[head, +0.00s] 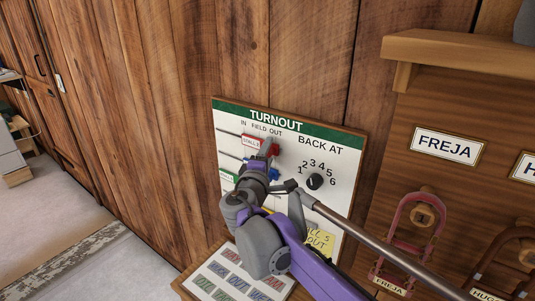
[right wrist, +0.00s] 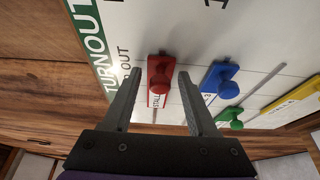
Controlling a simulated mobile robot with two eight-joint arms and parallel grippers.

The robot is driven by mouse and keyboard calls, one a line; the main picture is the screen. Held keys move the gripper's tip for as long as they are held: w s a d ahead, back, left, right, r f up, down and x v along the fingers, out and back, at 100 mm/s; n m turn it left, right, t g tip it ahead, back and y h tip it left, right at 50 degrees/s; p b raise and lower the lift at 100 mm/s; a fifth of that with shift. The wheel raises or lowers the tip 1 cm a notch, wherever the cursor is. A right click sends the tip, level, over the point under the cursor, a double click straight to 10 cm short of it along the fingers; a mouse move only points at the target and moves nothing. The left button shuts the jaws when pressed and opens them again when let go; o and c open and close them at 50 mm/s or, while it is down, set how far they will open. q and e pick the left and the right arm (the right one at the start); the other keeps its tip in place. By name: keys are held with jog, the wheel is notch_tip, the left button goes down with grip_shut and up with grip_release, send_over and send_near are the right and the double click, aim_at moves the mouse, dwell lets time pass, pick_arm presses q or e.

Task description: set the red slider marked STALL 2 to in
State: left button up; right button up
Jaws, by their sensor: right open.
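The red slider (head: 253,142) is near the top of the white TURNOUT board (head: 334,178). Its label reads STALL; I cannot read the number clearly. In the right wrist view the red slider (right wrist: 160,75) has a round knob roughly in line with the OUT heading, and its slot runs off toward the IN side. My right gripper (head: 268,146) is at the slider in the head view. In the right wrist view the open fingers (right wrist: 160,74) stand on either side of it, with a gap visible on both sides. My left gripper is not in view.
Beside the red slider are a blue slider (right wrist: 219,82), a green slider (right wrist: 229,117) and a yellow slider (right wrist: 292,103). A black BACK AT dial (head: 314,182) and yellow note (head: 321,238) are on the board. A pink halter (head: 408,224) hangs under FREJA at right.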

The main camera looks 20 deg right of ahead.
jog(key=shift+c, duration=0.2)
grip_shut()
dwell(1.1)
